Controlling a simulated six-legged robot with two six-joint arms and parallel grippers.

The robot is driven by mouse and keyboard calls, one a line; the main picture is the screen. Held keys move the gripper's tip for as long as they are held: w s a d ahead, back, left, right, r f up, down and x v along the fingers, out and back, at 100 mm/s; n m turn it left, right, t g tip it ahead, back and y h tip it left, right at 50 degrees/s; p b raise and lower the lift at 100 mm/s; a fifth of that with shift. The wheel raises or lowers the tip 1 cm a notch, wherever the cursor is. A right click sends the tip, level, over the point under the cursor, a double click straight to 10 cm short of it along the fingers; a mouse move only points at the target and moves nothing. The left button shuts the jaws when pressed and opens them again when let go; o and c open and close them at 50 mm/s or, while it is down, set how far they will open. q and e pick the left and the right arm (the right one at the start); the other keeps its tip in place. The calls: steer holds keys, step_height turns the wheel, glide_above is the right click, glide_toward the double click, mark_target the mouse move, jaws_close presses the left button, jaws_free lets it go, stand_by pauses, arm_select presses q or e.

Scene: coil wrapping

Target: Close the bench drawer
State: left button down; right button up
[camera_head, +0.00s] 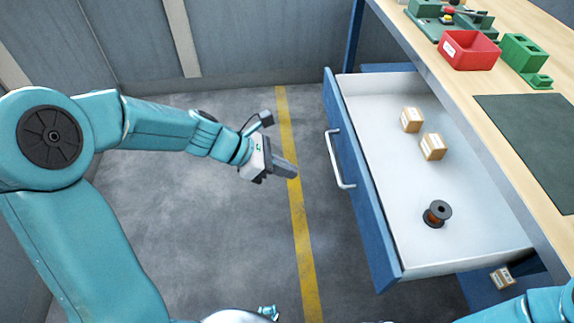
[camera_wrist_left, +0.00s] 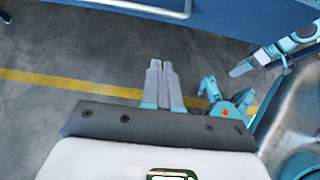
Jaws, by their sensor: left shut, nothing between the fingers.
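The bench drawer (camera_head: 365,185) is pulled out from under the bench, with a blue front and a pale grey inside. Its silver bar handle (camera_head: 338,160) is on the front; the handle also shows at the top of the left wrist view (camera_wrist_left: 160,10). My left gripper (camera_head: 292,172) is shut and empty, a short way to the left of the handle and apart from it. In the left wrist view its two fingers (camera_wrist_left: 160,85) are together over the floor.
In the drawer lie two small cardboard boxes (camera_head: 432,146) and a dark spool (camera_head: 437,213). The wooden bench top (camera_head: 440,70) holds a red bin (camera_head: 469,50), green fixtures (camera_head: 524,53) and a dark mat (camera_head: 530,140). Another small box (camera_head: 501,277) is lower right. Floor before the drawer is clear.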

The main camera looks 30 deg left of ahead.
arm_select(q)
steer(key=w+d+f+b, duration=0.1)
steer(key=w+d+f, duration=0.2)
steer(key=w+d, duration=0.2)
steer(key=shift+d, duration=1.2)
steer(key=shift+s, duration=0.1)
steer(key=shift+d+f, duration=0.1)
